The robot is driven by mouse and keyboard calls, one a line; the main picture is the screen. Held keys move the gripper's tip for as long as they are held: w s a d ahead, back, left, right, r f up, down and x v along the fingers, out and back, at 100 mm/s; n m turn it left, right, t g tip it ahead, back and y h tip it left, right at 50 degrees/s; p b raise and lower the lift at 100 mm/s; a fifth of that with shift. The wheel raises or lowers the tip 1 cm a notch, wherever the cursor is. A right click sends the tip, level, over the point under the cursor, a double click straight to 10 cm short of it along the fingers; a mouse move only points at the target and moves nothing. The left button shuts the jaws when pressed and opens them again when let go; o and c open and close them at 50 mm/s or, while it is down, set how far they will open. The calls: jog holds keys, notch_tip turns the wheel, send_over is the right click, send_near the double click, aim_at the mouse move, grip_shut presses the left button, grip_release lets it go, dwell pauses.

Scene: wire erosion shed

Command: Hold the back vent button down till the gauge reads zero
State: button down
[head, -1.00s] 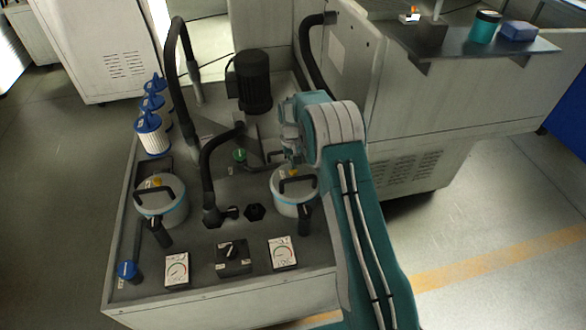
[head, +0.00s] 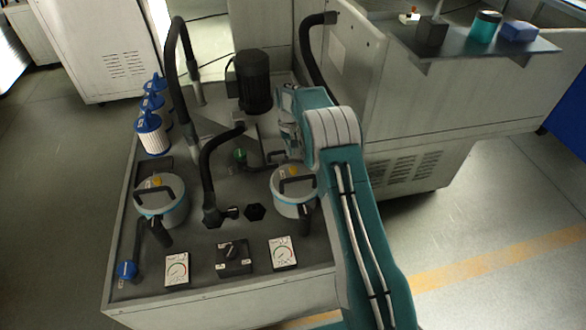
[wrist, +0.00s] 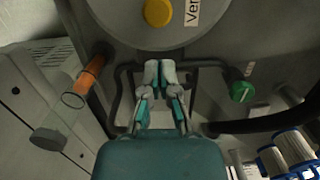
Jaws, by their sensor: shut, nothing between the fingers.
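Two white canisters with teal bands stand on the machine top, a left one (head: 163,206) and a right one (head: 292,205). Each lid has a yellow button, left (head: 156,182) and right (head: 294,170). I cannot tell which is the back one. My gripper (head: 293,155) is shut and empty, at the far side of the right canister. In the wrist view, the yellow button (wrist: 158,12) sits beside a partly cut-off label starting "Ven"; my fingertips (wrist: 160,70) are apart from it. Left gauge (head: 177,269) and right gauge (head: 284,253) face up; their readings are too small to tell.
A green knob (head: 240,155) lies left of my gripper. A black hose (head: 207,170) arches between the canisters. A black motor (head: 252,82) stands behind. A black box with a knob (head: 233,256) sits between the gauges. Blue-capped filters (head: 151,133) line the left edge.

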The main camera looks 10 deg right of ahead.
notch_tip(320, 180, up, 10)
jog(key=w, duration=0.1)
jog(key=shift+f, duration=0.2)
dwell(0.3)
jog(key=s+r+t, duration=0.3)
jog(key=s+r, duration=1.5)
jog(key=r, duration=0.3)
jog(key=s+f+t, duration=0.2)
jog(key=s+t, duration=0.1)
jog(key=s, duration=2.2)
jog(key=shift+f+t, duration=0.4)
jog(key=shift+w, duration=0.1)
